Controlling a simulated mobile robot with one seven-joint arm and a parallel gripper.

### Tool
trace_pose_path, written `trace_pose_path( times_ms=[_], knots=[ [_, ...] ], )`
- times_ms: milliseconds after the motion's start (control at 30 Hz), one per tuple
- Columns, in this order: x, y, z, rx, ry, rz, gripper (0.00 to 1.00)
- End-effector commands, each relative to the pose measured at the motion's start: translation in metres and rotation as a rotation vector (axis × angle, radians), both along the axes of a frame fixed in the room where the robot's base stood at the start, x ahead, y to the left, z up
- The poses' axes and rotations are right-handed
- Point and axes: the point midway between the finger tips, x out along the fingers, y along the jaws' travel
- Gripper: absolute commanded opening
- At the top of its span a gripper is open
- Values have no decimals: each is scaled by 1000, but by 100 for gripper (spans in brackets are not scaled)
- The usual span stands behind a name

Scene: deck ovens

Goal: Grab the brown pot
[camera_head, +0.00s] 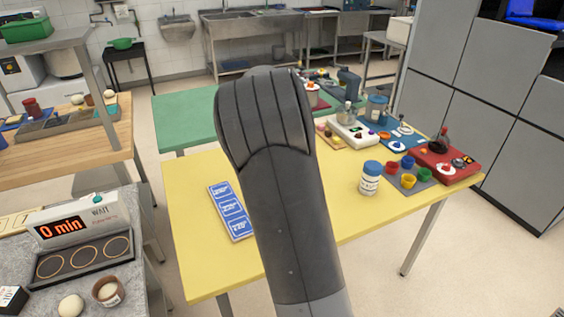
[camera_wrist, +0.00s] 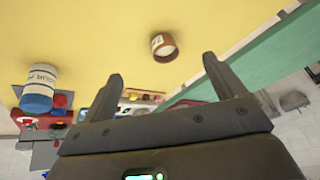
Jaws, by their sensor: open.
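A small brown pot (camera_wrist: 163,47) with a pale label stands on the yellow table (camera_wrist: 100,25) in the wrist view. It appears beyond my fingertips, between them in the picture and apart from both. My gripper (camera_wrist: 162,68) is open and empty. In the head view my arm covers the middle of the yellow table (camera_head: 190,180) and hides both this pot and my gripper.
A white jar with a blue lid (camera_head: 370,178) stands right of my arm; it also shows in the wrist view (camera_wrist: 38,88). Several coloured cups and a red tray (camera_head: 447,167) are at the table's right. A blue-and-white card (camera_head: 231,211) lies left of my arm. A green table (camera_head: 185,118) adjoins behind.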

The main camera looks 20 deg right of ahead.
Motion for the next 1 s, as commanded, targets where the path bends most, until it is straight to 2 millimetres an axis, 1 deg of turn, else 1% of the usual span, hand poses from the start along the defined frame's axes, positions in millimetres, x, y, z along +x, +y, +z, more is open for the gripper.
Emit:
trace_pose_path(
  times_ms=[33,100,200,333,567,800,1000],
  knots=[
    [14,-7,-13,-23,6,-16,88],
    [30,-16,-28,-51,6,-38,88],
    [50,-27,-46,-90,5,-63,88],
    [68,-36,-62,-128,0,-80,88],
    [81,-43,-78,-153,-2,-91,88],
    [94,-57,-110,-153,-2,-91,88],
    [99,-61,-122,-151,-3,-90,88]
  ],
)
